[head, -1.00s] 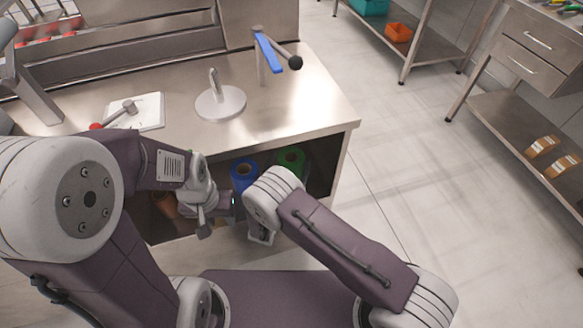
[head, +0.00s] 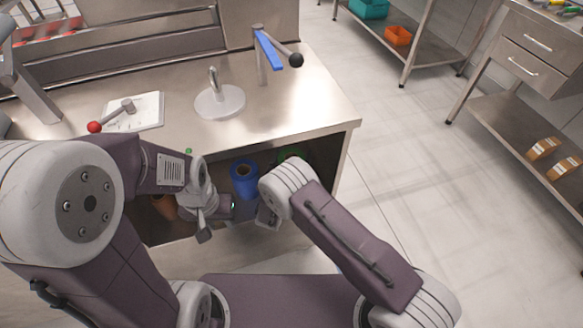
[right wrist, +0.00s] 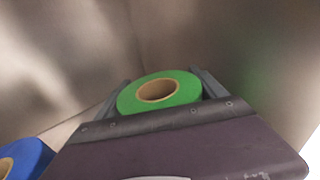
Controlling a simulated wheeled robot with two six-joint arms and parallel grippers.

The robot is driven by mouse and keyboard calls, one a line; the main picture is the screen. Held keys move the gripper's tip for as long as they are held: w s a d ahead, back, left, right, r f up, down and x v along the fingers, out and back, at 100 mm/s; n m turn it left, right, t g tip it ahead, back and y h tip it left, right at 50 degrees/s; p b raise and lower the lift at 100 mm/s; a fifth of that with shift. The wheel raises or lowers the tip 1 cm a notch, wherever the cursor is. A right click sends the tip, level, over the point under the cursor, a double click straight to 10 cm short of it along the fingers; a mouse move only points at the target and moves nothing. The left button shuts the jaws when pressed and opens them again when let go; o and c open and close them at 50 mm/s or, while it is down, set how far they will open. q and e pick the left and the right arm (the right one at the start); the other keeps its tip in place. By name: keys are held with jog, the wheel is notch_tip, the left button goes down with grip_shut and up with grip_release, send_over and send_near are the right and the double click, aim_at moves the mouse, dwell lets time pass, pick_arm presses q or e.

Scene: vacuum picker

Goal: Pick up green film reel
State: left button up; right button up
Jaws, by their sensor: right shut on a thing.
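The green film reel (right wrist: 160,92) has a tan core and stands inside the open shelf of the metal workbench. My right gripper (right wrist: 166,84) has one finger on each side of it in the right wrist view and is shut on it. In the head view only a sliver of the green reel (head: 292,152) shows behind my right arm, which hides the fingers. My left gripper (head: 222,207) is in front of the shelf, left of the blue reel; its fingers are too small and dark to read.
A blue reel (head: 244,178) stands left of the green one in the shelf, also at the lower left of the right wrist view (right wrist: 24,160). An orange-brown item (head: 164,206) is farther left.

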notch_tip(320, 180, up, 10)
jog(key=p, duration=0.3)
